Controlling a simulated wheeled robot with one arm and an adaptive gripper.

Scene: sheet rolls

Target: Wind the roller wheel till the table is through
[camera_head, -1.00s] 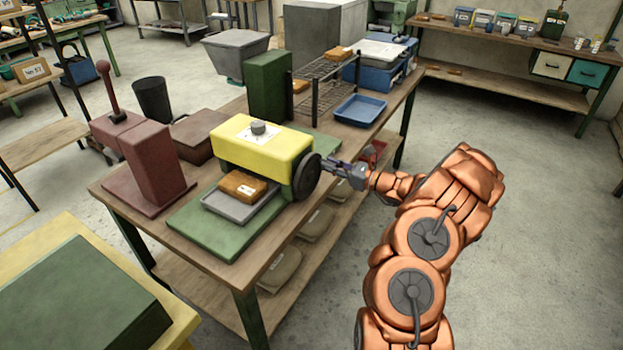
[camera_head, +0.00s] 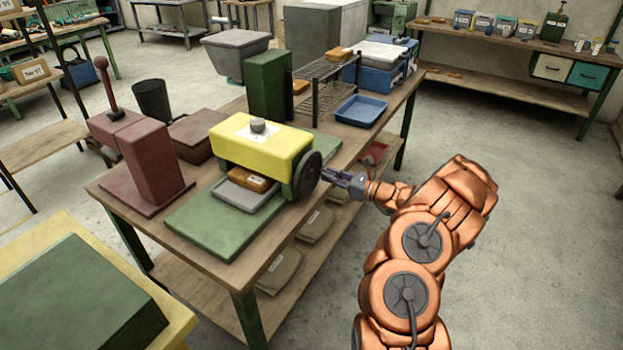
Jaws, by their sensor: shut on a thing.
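The roller machine has a yellow housing (camera_head: 262,150) with a round grey knob on top, and it stands on a green base (camera_head: 205,230). The dark roller wheel (camera_head: 308,174) is on its right side. The grey sliding table (camera_head: 240,195) sticks out at the front, under the housing. An orange-brown block (camera_head: 250,180) lies on it, its far part tucked beneath the yellow housing. My gripper (camera_head: 328,174) reaches in from the right and is shut at the wheel's rim, on what looks like its handle. The fingertips are small here, and the handle itself is hard to make out.
A maroon press (camera_head: 150,170) stands left of the roller on the same wooden bench. A dark wire rack (camera_head: 325,85) and a blue tray (camera_head: 361,110) stand behind it. Bags lie on the lower shelf. The floor right of the bench is clear.

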